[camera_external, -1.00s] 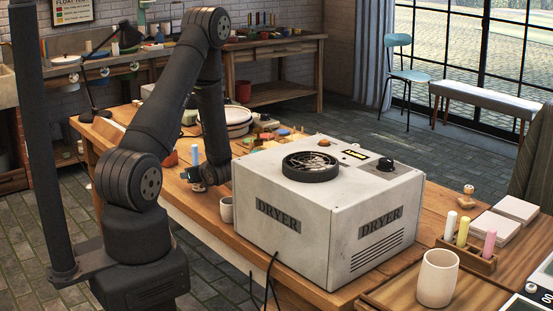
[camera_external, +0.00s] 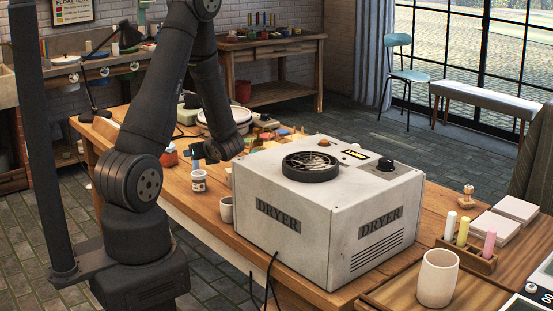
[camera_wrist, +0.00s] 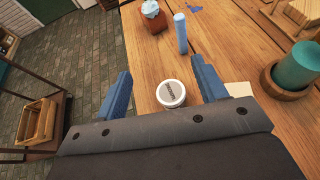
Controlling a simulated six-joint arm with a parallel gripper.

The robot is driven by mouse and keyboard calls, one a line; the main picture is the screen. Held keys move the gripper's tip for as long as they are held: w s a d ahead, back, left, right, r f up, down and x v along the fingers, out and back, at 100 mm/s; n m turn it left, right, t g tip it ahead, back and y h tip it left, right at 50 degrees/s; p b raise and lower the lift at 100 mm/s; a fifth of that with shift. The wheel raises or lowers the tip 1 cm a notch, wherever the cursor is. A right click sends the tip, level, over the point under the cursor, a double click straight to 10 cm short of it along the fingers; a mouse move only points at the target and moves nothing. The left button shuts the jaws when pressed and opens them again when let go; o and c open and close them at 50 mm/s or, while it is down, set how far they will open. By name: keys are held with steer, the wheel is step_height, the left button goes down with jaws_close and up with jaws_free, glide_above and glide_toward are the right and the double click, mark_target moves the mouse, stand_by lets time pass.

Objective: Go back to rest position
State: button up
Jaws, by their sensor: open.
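My gripper (camera_wrist: 163,86) is open, its two blue fingers spread apart with nothing held between them. In the external view my gripper (camera_external: 203,150) is small and dark, above the wooden table left of the dryer. A small white jar with a printed lid (camera_wrist: 171,94) shows between the fingers in the wrist view, touching neither. The same jar stands upright on the table in the external view (camera_external: 198,181), lower in the picture than the gripper.
The white dryer box (camera_external: 330,215) stands close on the right, with a grey cup (camera_external: 226,209) at its left. A red pot (camera_wrist: 153,20), a light blue stick (camera_wrist: 181,32) and a teal cylinder in a wooden holder (camera_wrist: 295,68) are near.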

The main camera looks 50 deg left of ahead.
mark_target(198, 172)
steer(key=shift+f, duration=0.1)
stand_by(0.3)
steer(key=f, duration=0.7)
steer(key=shift+a+f, duration=0.15)
steer(key=shift+a, duration=0.15)
steer(key=x, duration=0.3)
steer(key=shift+a, duration=0.35)
steer(key=shift+w+a+f, duration=0.15)
steer(key=shift+a+f, duration=0.15)
steer(key=shift+r, duration=0.15)
